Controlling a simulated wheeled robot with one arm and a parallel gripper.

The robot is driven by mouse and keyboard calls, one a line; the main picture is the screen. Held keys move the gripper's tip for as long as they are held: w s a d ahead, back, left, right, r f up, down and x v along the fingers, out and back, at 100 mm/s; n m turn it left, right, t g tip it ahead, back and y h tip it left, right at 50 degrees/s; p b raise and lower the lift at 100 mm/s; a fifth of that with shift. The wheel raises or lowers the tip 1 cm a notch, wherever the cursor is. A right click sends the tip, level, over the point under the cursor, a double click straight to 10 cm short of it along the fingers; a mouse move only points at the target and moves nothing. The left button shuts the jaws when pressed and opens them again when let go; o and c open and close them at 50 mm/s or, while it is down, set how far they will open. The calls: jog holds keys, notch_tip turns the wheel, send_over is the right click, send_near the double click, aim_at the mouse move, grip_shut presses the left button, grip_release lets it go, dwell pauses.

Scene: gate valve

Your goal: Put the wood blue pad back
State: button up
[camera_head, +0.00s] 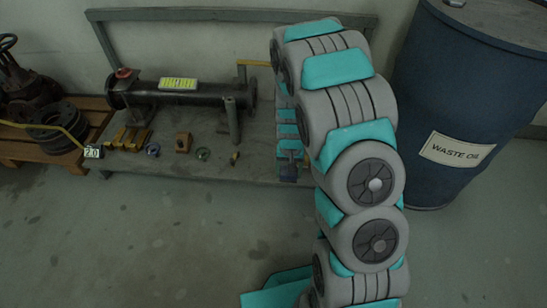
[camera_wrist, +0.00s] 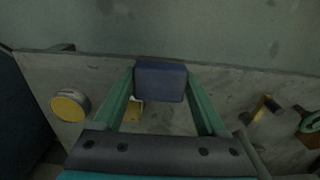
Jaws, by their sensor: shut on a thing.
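The wood blue pad (camera_wrist: 160,82) is a small dark blue block in the wrist view. My gripper (camera_wrist: 161,88) is shut on it, with one green finger on each side. A small yellow piece (camera_wrist: 134,111) shows partly behind the left finger and the pad. In the head view my gripper (camera_head: 289,160) is over the right part of the grey bench (camera_head: 190,172), and a bit of blue shows at its tip. My arm hides the bench there. I cannot tell the pad's height above the bench.
A dark flanged pipe (camera_head: 180,97) lies along the bench's back. Yellow blocks (camera_head: 130,138), a brown-yellow block (camera_head: 183,142) and a green ring (camera_head: 203,154) sit along its front. A yellow disc (camera_wrist: 69,105) is left of my gripper. A blue drum (camera_head: 465,100) stands right.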

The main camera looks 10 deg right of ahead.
send_over(274, 162)
jog(key=shift+a+f+b, duration=0.1)
jog(key=shift+f+b, duration=0.25)
jog(key=shift+f, duration=1.9)
jog(key=shift+f, duration=0.1)
jog(key=o, duration=1.2)
jog(key=shift+o, duration=0.2)
